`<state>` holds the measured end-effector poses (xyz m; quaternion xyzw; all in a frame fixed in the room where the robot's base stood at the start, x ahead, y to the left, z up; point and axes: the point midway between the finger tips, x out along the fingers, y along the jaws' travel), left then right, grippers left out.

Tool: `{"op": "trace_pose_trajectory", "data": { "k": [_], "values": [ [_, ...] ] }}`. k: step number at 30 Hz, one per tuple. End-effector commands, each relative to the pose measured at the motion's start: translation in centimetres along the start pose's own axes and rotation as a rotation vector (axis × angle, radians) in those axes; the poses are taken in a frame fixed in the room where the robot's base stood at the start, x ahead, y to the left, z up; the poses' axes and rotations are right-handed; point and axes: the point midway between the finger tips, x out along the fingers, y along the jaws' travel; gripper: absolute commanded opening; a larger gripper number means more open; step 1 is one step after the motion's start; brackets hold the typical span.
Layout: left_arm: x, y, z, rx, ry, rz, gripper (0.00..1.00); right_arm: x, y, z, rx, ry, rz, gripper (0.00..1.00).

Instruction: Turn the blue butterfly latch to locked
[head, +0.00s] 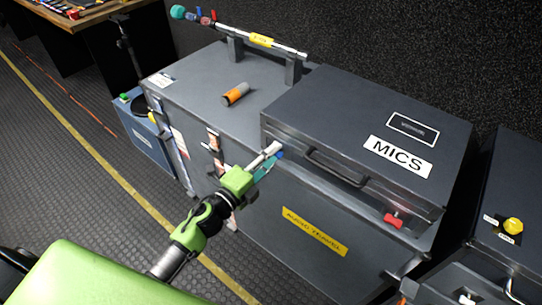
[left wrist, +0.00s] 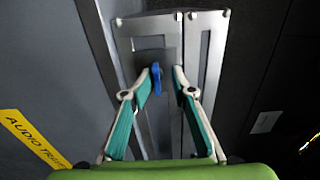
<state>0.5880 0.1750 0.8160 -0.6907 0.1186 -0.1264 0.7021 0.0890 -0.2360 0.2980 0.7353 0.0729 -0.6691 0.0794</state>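The blue butterfly latch (left wrist: 156,77) sits on a grey metal plate in the left wrist view, with its wing pointing along the picture's height. My left gripper (left wrist: 161,70) has its two teal-padded fingers on either side of the latch, with a gap between them. The latch is closer to the left finger; I cannot tell whether they touch. In the head view my left gripper (head: 270,153) is at the front left of the MICS case (head: 345,110), and only a bit of blue shows by its tips. My right gripper is not in view.
A red latch (head: 393,220) is on the front right of the MICS case, beyond a black handle (head: 337,167). Open floor (head: 70,190) lies left.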

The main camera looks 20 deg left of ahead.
Motion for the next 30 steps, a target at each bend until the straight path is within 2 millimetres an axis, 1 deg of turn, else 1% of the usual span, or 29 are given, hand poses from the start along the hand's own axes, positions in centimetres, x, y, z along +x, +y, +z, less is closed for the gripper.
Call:
{"op": "trace_pose_trajectory", "data": {
  "k": [7,11,14,21,24,27,30],
  "values": [
    [-0.2,0.0,-0.2,-0.003,0.004,-0.001,0.22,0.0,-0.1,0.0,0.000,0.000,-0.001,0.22],
    [-1.3,0.2,-0.2,-0.004,0.002,0.003,0.22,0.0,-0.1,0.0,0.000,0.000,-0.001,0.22],
    [-3.0,0.3,-0.1,-0.004,0.001,0.005,0.22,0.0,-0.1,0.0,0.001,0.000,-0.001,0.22],
    [-7.8,0.3,-0.1,-0.005,0.000,0.006,0.22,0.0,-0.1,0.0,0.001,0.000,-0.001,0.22],
    [-9.4,0.2,-0.1,-0.002,0.000,0.004,0.22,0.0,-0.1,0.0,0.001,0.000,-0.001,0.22],
    [-10.7,0.2,0.0,-0.005,0.000,0.003,0.22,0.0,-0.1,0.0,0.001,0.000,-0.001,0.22],
    [-11.5,0.2,0.0,-0.002,0.000,0.002,0.22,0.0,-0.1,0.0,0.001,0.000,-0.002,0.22]
  ]
}}
